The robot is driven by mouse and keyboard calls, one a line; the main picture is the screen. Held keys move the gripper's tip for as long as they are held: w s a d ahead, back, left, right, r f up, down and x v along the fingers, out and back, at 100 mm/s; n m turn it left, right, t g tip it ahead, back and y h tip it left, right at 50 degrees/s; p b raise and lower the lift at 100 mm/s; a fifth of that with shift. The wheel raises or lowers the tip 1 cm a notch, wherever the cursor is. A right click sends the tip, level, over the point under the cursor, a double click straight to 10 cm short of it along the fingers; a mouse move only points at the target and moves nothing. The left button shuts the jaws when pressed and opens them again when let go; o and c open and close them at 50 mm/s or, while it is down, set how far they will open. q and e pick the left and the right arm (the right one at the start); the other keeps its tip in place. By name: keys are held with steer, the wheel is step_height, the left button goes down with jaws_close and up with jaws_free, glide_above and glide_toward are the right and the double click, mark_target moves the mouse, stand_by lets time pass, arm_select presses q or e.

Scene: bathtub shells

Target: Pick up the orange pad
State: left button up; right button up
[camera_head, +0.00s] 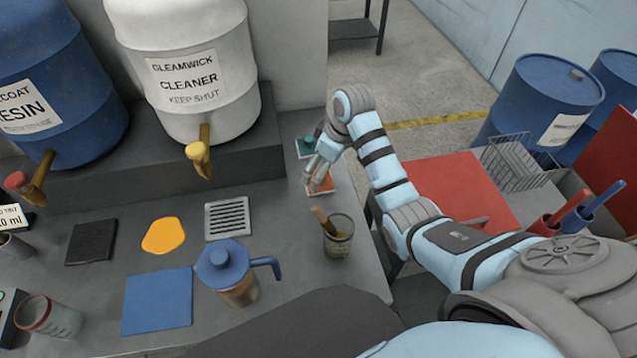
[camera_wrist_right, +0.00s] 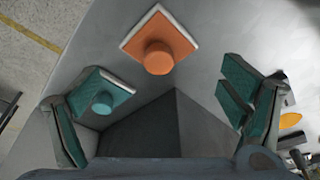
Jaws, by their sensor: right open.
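The orange pad (camera_wrist_right: 183,41) is a square plate with a round orange knob on top and a pale edge. It lies on the grey counter, ahead of my fingers in the right wrist view. In the head view the orange pad (camera_head: 326,187) is partly hidden by my right gripper. My right gripper (camera_head: 315,176) is open above it, with nothing between its fingers. In the right wrist view its two teal-lined fingers (camera_wrist_right: 155,105) stand wide apart, and the pad's knob is beyond them. My left gripper is not in view.
A teal pad (camera_wrist_right: 116,91) with a knob lies close by, near one finger. A glass cup (camera_head: 338,240) with a brush, a blue-lidded jug (camera_head: 222,262) and a drain grate (camera_head: 227,218) stand nearer on the counter. The white cleaner drum (camera_head: 190,85) stands on a raised ledge.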

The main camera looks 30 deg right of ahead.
steer(key=x, duration=0.4)
steer(key=shift+w+f+b, duration=0.2)
steer(key=shift+f+b, duration=0.2)
steer(key=shift+f, duration=0.15)
steer(key=shift+c, duration=0.2)
steer(key=c, duration=1)
steer(key=shift+s+a, duration=0.1)
steer(key=shift+s, duration=0.05)
steer(key=c, duration=0.6)
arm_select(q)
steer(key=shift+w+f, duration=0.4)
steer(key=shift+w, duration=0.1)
arm_select(e)
steer(key=shift+s, duration=0.1)
steer(key=shift+c, duration=0.8)
